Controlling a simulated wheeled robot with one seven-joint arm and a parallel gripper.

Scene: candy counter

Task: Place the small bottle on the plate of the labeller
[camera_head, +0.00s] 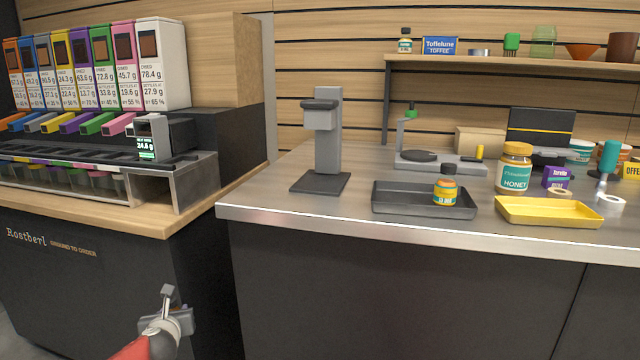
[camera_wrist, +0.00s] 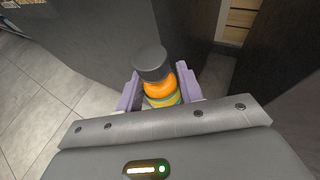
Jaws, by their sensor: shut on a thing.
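My gripper (camera_wrist: 160,92) is shut on a small bottle (camera_wrist: 162,90) with a black cap, an orange body and a green-yellow band. The bottle sits between the two purple fingers. In the head view my gripper (camera_head: 170,308) is low at the bottom left, in front of the counters and below their tops; the bottle is hard to make out there. A grey column machine (camera_head: 325,125) stands on the steel counter over a dark square plate (camera_head: 320,182), which is empty. Behind it is a low device with a round dark disc (camera_head: 420,155). I cannot tell which one is the labeller.
A dark tray (camera_head: 390,203) holds a similar orange bottle (camera_head: 446,190). A honey jar (camera_head: 514,167) and a yellow tray (camera_head: 550,212) stand to its right. The steel counter's front edge (camera_head: 400,230) and the wooden candy counter (camera_head: 150,222) rise beyond my gripper.

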